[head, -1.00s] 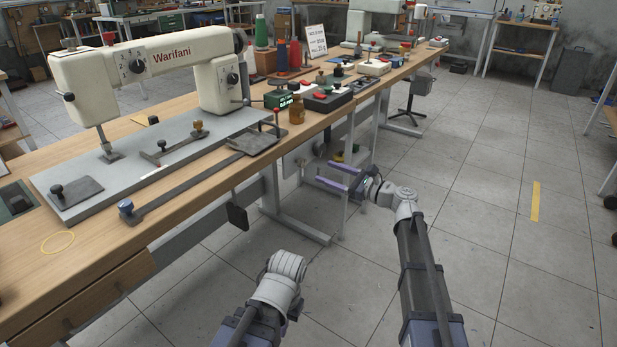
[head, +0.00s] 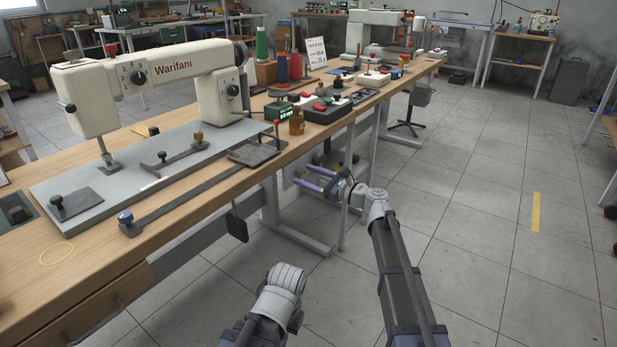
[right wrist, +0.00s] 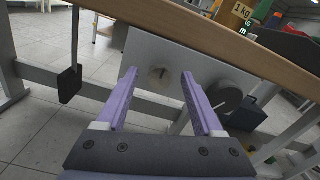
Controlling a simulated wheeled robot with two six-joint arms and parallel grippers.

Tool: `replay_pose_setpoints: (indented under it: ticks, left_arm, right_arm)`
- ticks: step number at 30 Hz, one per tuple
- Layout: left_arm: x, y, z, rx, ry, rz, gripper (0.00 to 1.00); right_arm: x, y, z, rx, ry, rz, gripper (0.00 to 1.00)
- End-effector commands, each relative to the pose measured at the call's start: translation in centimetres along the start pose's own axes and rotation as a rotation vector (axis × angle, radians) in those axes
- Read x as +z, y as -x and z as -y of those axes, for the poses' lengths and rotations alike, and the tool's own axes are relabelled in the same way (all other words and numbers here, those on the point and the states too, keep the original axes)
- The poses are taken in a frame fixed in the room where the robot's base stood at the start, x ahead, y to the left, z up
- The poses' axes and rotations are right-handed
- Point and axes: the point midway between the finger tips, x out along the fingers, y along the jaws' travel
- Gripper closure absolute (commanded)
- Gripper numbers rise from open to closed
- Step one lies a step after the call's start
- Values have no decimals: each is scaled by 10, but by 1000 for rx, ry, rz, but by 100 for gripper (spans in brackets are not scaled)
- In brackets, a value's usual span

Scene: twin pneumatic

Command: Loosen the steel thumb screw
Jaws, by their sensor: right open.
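I cannot tell for sure which knob is the steel thumb screw. A blue-grey knob (head: 126,218) stands at the near end of a long flat bar (head: 185,190) on the bench. A brass knob (head: 198,137) and two black knobs sit on the sewing machine's grey bed plate (head: 125,165). My right gripper (head: 302,178) is open and empty, beside and below the bench edge. My left gripper is out of view.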

Motion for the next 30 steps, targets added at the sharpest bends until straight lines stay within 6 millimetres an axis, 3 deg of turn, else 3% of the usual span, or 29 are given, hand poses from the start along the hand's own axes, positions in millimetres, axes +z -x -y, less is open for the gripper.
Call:
replay_pose_setpoints:
  ticks: [4,22,30]
  left_arm:
    - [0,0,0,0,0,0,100]
    - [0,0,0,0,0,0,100]
    - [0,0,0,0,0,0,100]
  right_arm:
    - [0,0,0,0,0,0,34]
    - [0,0,0,0,0,0,100]
    - [0,0,0,1,4,0,100]
